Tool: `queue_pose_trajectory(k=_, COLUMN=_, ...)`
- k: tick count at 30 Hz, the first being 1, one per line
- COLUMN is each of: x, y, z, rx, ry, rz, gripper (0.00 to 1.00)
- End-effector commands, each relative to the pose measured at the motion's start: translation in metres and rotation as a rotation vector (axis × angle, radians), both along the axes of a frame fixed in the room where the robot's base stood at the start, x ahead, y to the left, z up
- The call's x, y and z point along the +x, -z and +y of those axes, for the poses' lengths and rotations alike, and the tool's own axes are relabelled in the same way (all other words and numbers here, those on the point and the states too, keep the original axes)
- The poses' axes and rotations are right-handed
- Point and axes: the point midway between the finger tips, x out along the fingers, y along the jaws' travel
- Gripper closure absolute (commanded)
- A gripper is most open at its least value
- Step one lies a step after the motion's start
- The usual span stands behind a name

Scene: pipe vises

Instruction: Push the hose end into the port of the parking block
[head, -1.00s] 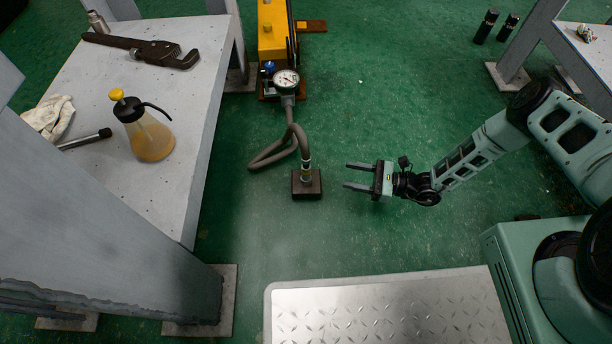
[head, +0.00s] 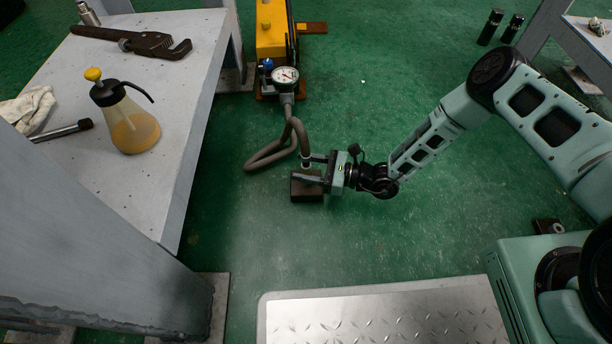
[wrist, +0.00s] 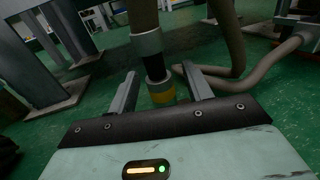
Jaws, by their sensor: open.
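My gripper (head: 302,169) is open at the hose end, just above the block, reaching in from the right. In the wrist view the hose end (wrist: 155,68) has a pale collar, a black section and a yellow band, and stands between my two open fingers (wrist: 160,72), with gaps on both sides. The block and its port are hidden there, so I cannot tell how deep the hose end sits.
The hose loops on the floor to a pressure gauge (head: 285,76) on a yellow unit (head: 271,30). A grey table (head: 185,150) stands left, with a wrench and oil can on it. A metal tread plate (head: 390,315) lies in front. Another dark block (head: 548,227) lies right.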

Motion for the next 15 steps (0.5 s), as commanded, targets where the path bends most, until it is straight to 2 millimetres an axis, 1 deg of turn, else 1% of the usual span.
queue_pose_trajectory(k=1, x=0.0020, y=0.0039, z=0.0071, rx=0.000, ry=-0.002, rz=-0.002, gripper=0.50)
queue_pose_trajectory(k=4, x=0.0043, y=0.0019, z=0.0146, rx=0.000, ry=-0.001, rz=-0.002, gripper=0.50)
queue_pose_trajectory(k=12, x=0.0051, y=-0.0008, z=0.0166, rx=0.001, ry=0.001, rz=-0.001, gripper=0.50)
queue_pose_trajectory(k=13, x=0.0051, y=-0.0007, z=0.0166, rx=0.001, ry=0.001, rz=-0.001, gripper=0.55)
queue_pose_trajectory(k=14, x=0.0051, y=-0.0007, z=0.0166, rx=0.001, ry=0.001, rz=-0.001, gripper=0.64)
queue_pose_trajectory(k=15, x=0.0050, y=-0.0007, z=0.0166, rx=0.001, ry=0.001, rz=-0.001, gripper=0.75)
